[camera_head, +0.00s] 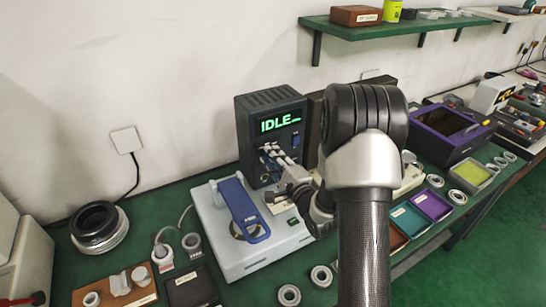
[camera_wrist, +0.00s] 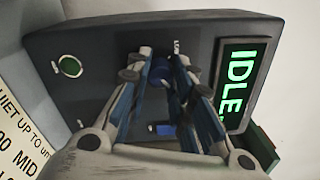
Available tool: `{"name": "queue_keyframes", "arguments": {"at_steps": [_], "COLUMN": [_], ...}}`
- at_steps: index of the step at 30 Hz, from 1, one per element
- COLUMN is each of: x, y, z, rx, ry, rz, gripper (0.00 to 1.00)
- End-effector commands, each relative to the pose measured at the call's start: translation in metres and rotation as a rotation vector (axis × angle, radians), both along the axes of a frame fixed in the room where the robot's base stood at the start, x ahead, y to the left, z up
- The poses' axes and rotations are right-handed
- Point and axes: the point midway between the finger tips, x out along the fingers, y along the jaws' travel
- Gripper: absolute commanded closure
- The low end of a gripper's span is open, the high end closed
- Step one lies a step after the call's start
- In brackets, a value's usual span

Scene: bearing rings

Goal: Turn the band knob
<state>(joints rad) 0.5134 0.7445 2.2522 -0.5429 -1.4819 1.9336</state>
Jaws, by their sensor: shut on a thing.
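The dark instrument box (camera_head: 256,109) stands on the green bench, its screen (camera_head: 281,122) reading IDLE in green. In the wrist view its face (camera_wrist: 105,45) is turned sideways, with the same screen (camera_wrist: 236,85) at the right. A blue knob (camera_wrist: 160,70), which I take as the band knob, sits on that face. My gripper (camera_wrist: 158,64) has one finger on each side of the knob and is shut on it. In the head view my gripper (camera_head: 268,152) reaches the box front, and its fingers hide the knob. The knob's pointer and full label cannot be read.
A pale machine with a blue lever (camera_head: 238,208) stands before the box. A purple device (camera_head: 452,132) and colored trays (camera_head: 432,205) are right of my arm.

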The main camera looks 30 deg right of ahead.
Motion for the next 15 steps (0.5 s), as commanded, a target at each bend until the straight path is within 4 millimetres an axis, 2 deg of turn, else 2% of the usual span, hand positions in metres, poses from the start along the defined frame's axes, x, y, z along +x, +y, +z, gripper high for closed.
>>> {"name": "queue_keyframes", "arguments": {"at_steps": [14, 15], "x": [0.0002, 0.0002], "y": [0.0008, 0.0008], "z": [-0.0001, -0.0001], "rx": [0.013, 0.013], "ry": [0.0, 0.0], "rz": [0.001, 0.001], "gripper": [1.0, 0.76]}}
